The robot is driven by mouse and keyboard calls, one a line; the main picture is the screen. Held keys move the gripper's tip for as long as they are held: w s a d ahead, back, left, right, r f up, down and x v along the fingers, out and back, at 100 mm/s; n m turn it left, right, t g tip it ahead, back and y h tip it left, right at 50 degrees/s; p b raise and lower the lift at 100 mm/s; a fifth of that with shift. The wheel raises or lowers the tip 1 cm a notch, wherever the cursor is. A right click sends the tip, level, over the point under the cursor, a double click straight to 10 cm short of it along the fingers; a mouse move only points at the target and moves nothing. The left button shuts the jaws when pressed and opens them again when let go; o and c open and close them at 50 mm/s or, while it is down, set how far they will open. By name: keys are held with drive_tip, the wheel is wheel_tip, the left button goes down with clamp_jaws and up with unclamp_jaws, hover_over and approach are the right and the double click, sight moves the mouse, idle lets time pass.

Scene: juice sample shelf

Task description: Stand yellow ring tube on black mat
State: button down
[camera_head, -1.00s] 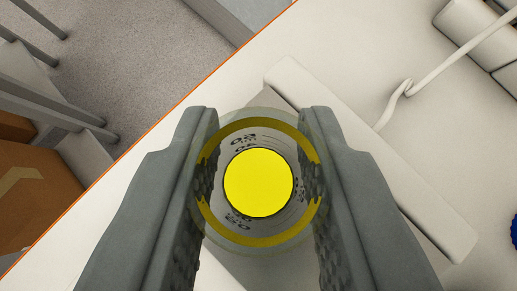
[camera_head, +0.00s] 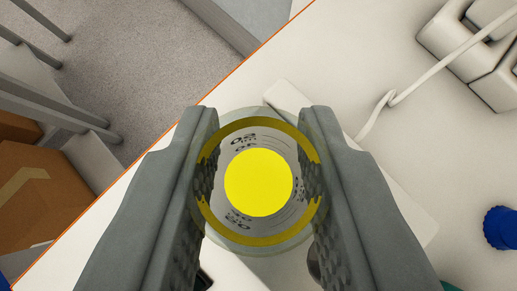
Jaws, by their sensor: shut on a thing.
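The yellow ring tube (camera_head: 258,240) is seen from above, with a yellow ring around its clear wall, a yellow disc inside and dark graduation marks. My gripper (camera_head: 258,180) is shut on it, with one grey finger on each side. The tube is over or above a white surface; I cannot tell its height. No black mat is clearly seen; a small dark patch shows below the tube between the fingers, too little to identify.
A white table (camera_head: 350,50) has an orange edge running diagonally. A pale flat block (camera_head: 415,220) lies partly behind the right finger. A white cable (camera_head: 430,70) leads to white blocky objects (camera_head: 470,45) at upper right. A blue cap (camera_head: 499,228) is at right. A cardboard box (camera_head: 45,190) stands beyond the edge.

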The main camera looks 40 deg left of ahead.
drive_tip(key=shift+r, duration=1.4)
